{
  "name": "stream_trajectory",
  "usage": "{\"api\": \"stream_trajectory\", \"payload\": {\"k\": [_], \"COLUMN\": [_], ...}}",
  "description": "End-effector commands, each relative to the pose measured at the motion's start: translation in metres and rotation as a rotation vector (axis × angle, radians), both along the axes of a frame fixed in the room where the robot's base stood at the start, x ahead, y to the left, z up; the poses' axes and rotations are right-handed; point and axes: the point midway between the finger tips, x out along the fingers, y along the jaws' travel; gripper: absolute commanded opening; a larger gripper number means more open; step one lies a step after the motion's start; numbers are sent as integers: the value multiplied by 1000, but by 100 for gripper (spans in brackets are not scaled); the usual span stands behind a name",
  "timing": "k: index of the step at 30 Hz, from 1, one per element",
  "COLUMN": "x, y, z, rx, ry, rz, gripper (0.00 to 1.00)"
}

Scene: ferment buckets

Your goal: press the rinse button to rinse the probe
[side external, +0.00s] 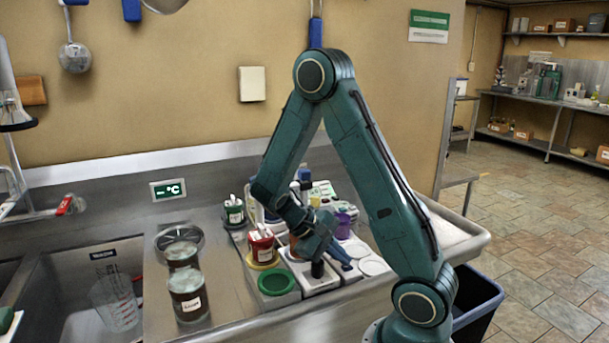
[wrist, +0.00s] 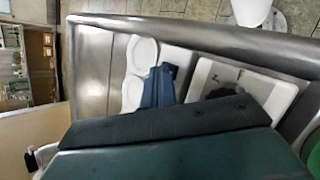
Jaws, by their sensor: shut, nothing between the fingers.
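My gripper (side external: 346,264) is shut and empty, its blue fingers angled down to the right in the side view, low over the white items by the counter's right end. In the wrist view the blue fingers (wrist: 160,78) overlap two white round discs (wrist: 143,52). A white box (side external: 322,287) stands left of the fingers in the side view, with a black upright cylinder (side external: 317,268) on it. It also shows in the wrist view as a white-rimmed box (wrist: 283,92) with a dark part in it. I cannot tell which part is the rinse button or the probe; my arm hides part of the area.
A green-topped container (side external: 277,282), a red cup (side external: 262,245) and a purple cup (side external: 342,226) stand close by. Jars (side external: 188,296) stand left, beside a sink (side external: 75,320) holding a clear pitcher (side external: 115,302).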

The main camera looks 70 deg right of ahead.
Motion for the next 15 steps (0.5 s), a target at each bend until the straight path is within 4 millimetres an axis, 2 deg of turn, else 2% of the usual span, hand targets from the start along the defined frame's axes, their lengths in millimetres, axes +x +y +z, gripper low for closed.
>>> {"api": "stream_trajectory", "payload": {"k": [1,4,15], "x": [-8,-8,-13], "y": [0,0,-1], "z": [-7,-6,7], "rx": [4,4,1], "ry": [24,24,28], "rz": [0,-1,-2], "gripper": [0,0,0]}}
